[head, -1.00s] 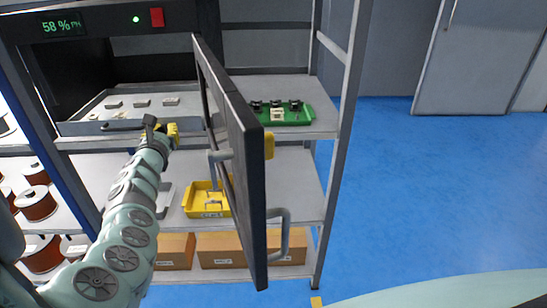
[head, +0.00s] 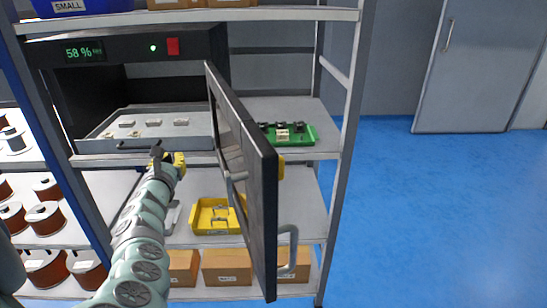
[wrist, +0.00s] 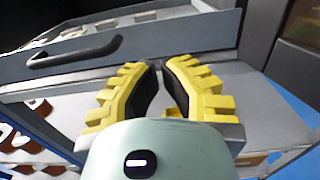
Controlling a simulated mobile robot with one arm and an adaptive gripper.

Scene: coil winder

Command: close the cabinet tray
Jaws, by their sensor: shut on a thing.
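The grey cabinet tray (head: 205,143) sticks out of the dark cabinet (head: 150,50), with several small pale parts lying in it. Its dark bar handle (head: 135,146) is on the front; in the wrist view the handle (wrist: 75,50) is left of my fingers. My gripper (head: 166,156) is at the tray's front, just right of the handle. In the wrist view the yellow fingers of my gripper (wrist: 160,68) come together at the lower edge of the tray front (wrist: 185,40). The exact contact is hard to see.
The open cabinet door (head: 250,175) stands out towards me, right of my gripper. A yellow bin (head: 205,222) and cardboard boxes (head: 226,266) are below; copper spools (head: 45,217) are at left. The blue floor (head: 430,220) at right is clear.

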